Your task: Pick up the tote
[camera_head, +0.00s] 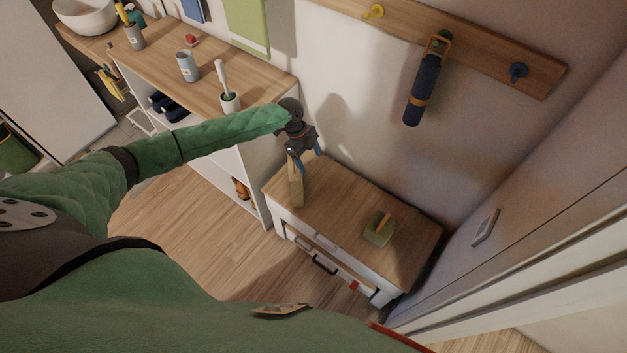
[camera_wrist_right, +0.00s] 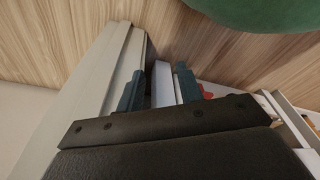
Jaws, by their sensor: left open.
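A tall, narrow tan object (camera_head: 296,188), which may be the tote, stands on the left end of a small wooden-topped cabinet (camera_head: 345,205). My left gripper (camera_head: 304,158) is open just above it, one fingertip overlapping its top in the head view; I cannot tell whether they touch. A green block-like item with a wooden handle (camera_head: 379,230) sits farther right on the same top. My right gripper (camera_wrist_right: 158,88) shows only in the right wrist view. Its fingers are apart, with no object clearly held between them.
The cabinet has drawers with dark handles (camera_head: 323,264). A longer shelf unit (camera_head: 165,60) with cups stands to the left. A dark blue rolled item (camera_head: 422,90) hangs from a wall rail (camera_head: 470,45). A pale door frame (camera_head: 540,225) closes the right side.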

